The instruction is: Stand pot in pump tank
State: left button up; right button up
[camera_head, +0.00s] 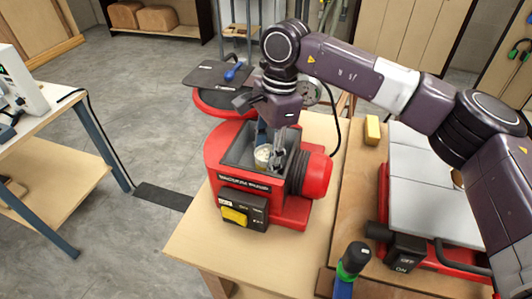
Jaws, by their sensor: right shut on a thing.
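The red vacuum pump (220,150) stands on a light wooden bench, with a dark tank opening (240,153) in its top. A small pot (262,155) with a whitish top shows at this opening. My right gripper (270,142) points down over the tank and is shut on the pot. The pot looks low, at or inside the opening, but I cannot tell whether it touches the tank floor. The gripper hides part of the pot and the far side of the tank. My left gripper is not in view.
A red round stand with a dark plate (208,75) and a blue tool (233,72) is behind the pump. A red-framed machine (415,200) fills the bench's right. A yellow block (372,129) and a green-banded black handle (353,262) are nearby. The bench's front left is clear.

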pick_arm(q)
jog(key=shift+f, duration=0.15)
pick_arm(e)
jog(key=o, duration=0.8)
jog(key=shift+f, duration=0.1)
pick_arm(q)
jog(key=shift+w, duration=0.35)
pick_arm(e)
jog(key=o, duration=0.4)
jog(key=shift+c, duration=0.2)
jog(key=shift+r, duration=0.25)
jog(key=r+b, duration=0.1)
jog(key=r, duration=0.2)
jog(key=d+r+b, duration=0.1)
jog(key=r, duration=0.3)
jog(key=r+b, duration=0.1)
jog(key=r, duration=0.2)
jog(key=shift+w+d+r, duration=0.2)
jog(key=shift+w, duration=0.15)
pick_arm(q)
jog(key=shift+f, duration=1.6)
pick_arm(e)
jog(key=shift+d+r, duration=0.1)
jog(key=shift+r, duration=0.55)
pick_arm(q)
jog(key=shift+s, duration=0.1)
